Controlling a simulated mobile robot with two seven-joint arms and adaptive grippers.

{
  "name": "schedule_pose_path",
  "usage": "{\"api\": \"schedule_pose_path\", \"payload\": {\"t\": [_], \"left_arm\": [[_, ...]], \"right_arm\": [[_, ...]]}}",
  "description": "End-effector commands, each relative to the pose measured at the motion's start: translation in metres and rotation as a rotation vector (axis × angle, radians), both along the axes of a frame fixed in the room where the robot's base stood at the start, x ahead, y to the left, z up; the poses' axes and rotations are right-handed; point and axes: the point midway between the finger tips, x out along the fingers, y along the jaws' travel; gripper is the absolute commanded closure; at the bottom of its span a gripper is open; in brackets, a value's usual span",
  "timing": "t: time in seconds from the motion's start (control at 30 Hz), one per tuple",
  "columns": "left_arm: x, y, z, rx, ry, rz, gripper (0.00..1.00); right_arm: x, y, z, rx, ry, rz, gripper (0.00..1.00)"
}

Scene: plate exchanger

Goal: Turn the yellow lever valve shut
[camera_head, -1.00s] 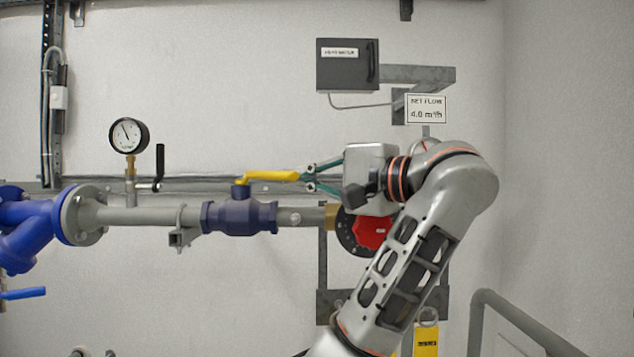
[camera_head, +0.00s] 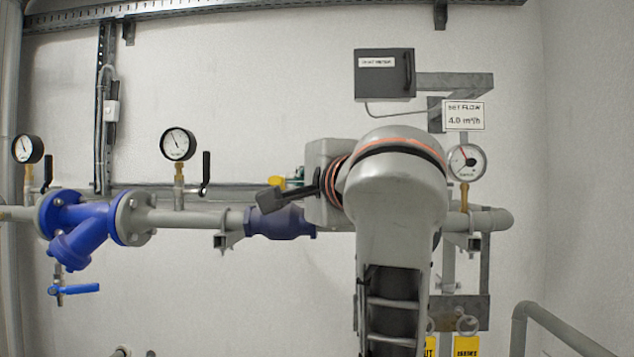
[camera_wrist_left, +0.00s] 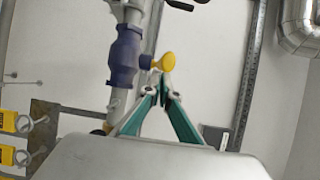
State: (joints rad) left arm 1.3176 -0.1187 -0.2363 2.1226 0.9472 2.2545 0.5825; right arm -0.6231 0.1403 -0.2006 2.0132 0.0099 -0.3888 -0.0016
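The yellow lever (camera_head: 277,183) sits on top of the dark blue valve body (camera_head: 280,222) in the pipe. In the head view only a short stub of it shows, mostly hidden by my left wrist. In the left wrist view the lever's rounded end (camera_wrist_left: 166,62) is seen nearly end-on, beside the valve body (camera_wrist_left: 124,56). My left gripper (camera_wrist_left: 160,76) has its teal fingertips close together, right at the lever's end; whether they touch it I cannot tell. In the head view a little of the left gripper (camera_head: 294,180) shows beside the lever. My right gripper is not in view.
Pressure gauges (camera_head: 178,144) and a blue strainer (camera_head: 85,222) are on the pipe to the left. A gauge (camera_head: 466,162) stands right of my arm. A grey box (camera_head: 385,75) hangs above. A grey handrail (camera_head: 560,330) is at lower right.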

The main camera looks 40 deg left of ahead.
Motion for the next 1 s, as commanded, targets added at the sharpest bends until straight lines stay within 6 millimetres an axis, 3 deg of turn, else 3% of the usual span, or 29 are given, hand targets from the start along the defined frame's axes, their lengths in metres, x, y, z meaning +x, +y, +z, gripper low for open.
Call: {"api": "schedule_pose_path", "payload": {"t": [0.3, 0.57, 1.0], "left_arm": [[-0.018, 0.012, 0.001, -0.001, -0.004, 0.008, 1.00], [-0.022, 0.015, 0.001, -0.001, -0.005, 0.012, 1.00], [-0.023, 0.016, 0.001, -0.002, -0.006, 0.014, 1.00]], "right_arm": [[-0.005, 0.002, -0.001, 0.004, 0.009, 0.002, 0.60], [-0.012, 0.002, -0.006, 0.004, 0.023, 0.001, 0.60], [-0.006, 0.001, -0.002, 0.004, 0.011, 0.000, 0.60]]}}
